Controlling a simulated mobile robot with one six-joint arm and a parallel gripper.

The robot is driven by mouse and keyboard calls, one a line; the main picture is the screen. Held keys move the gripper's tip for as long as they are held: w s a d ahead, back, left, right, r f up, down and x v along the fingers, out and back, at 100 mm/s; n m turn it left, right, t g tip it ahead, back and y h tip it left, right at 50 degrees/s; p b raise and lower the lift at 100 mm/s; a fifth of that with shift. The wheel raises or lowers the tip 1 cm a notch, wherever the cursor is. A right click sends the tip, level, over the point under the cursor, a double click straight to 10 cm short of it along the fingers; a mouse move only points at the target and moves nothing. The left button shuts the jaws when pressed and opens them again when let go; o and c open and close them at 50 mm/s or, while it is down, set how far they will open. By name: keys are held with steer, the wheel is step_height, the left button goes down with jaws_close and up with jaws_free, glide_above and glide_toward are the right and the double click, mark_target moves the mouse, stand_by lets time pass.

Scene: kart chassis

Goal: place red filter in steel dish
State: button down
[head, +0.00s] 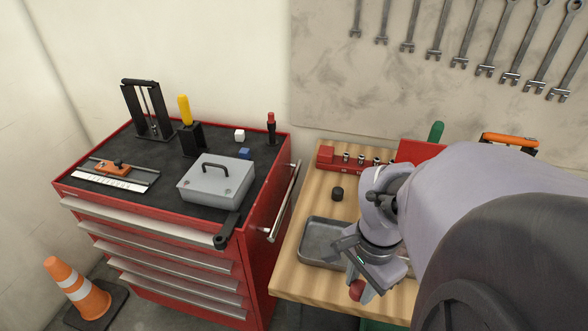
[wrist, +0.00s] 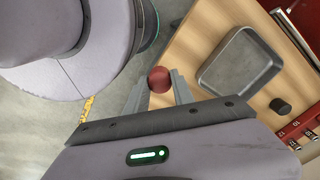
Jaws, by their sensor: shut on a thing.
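The red filter (head: 357,290) shows partly below my gripper (head: 363,284) in the head view, near the front edge of the wooden bench. In the wrist view the filter (wrist: 158,77) is a round dark-red end between the two grey fingertips of my gripper (wrist: 159,86), which is shut on it. The steel dish (head: 318,243) is a shallow grey square tray on the bench, to the left of and behind the filter, its right part hidden by my arm. In the wrist view the dish (wrist: 238,66) looks empty, right of and apart from the filter.
A small black cylinder (head: 337,193) stands behind the dish. A red socket rail (head: 350,160) lies at the back of the bench. A red tool cabinet (head: 270,185) with a grey metal box (head: 216,180) stands to the left, across a gap. Wrenches hang on the wall.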

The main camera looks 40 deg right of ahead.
steer(key=w+d+p, duration=0.1)
steer(key=w, duration=0.2)
steer(key=w+d+p, duration=0.1)
steer(key=w+p, duration=0.1)
steer(key=w, duration=0.1)
steer(key=w+d+f+p, duration=0.1)
steer(key=w+p, duration=0.1)
steer(key=w, duration=0.1)
steer(key=shift+d, duration=0.3)
steer(key=w, duration=0.2)
steer(key=w+d, duration=0.1)
steer(key=w, duration=0.2)
steer(key=shift+w+d+f+b, duration=0.25)
steer(key=shift+w+d+b, duration=0.1)
steer(key=shift+d, duration=0.05)
step_height(320, 180, down, 4)
steer(key=shift+r+b, duration=0.2)
steer(key=shift+b, duration=0.85)
steer(key=shift+r, duration=0.15)
steer(key=shift+f, duration=0.2)
steer(key=c, duration=1.1)
jaws_free()
